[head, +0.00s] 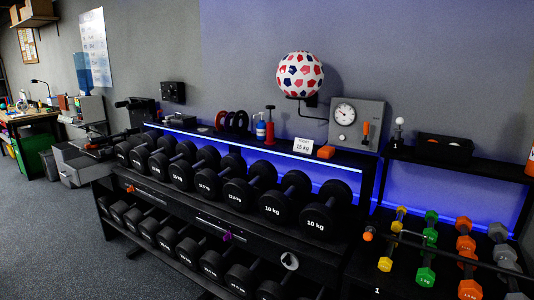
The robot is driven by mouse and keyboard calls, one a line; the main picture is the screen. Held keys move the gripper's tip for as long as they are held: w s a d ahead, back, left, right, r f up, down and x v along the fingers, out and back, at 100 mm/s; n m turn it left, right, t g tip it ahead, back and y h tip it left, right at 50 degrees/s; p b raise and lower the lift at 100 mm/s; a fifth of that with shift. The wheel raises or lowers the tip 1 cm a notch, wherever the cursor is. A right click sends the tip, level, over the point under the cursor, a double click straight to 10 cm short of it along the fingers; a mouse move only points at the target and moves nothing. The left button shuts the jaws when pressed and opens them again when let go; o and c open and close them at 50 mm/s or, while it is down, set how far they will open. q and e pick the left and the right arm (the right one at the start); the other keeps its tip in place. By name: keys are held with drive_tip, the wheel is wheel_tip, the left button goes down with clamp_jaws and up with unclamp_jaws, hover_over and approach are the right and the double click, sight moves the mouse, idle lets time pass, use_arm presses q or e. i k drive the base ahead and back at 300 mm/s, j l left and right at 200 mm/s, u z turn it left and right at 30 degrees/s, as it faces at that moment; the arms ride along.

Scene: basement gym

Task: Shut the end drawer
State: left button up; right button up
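A grey drawer unit (82,168) stands at the far left end of the dumbbell rack, and a box-like part of it sticks out toward the aisle like a pulled-out drawer. Its inside is too small and dark to make out. The black rack (262,240) also has a dark band between its two dumbbell rows, with an orange mark, a purple tag (228,235) and a round white piece (290,261) on it. I cannot tell from here which of these is the end drawer.
Black dumbbells (277,205) fill both rack rows. Coloured dumbbells (427,257) lie on a lower stand at right. A gauge box (356,124) and a patterned ball (300,75) are behind the rack. Open carpet (50,240) lies at left, before a workbench (32,118).

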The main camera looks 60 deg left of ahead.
sight(89, 168)
drive_tip(key=u, duration=3.15)
drive_tip(key=i+u, duration=0.4)
drive_tip(key=i, duration=1.55)
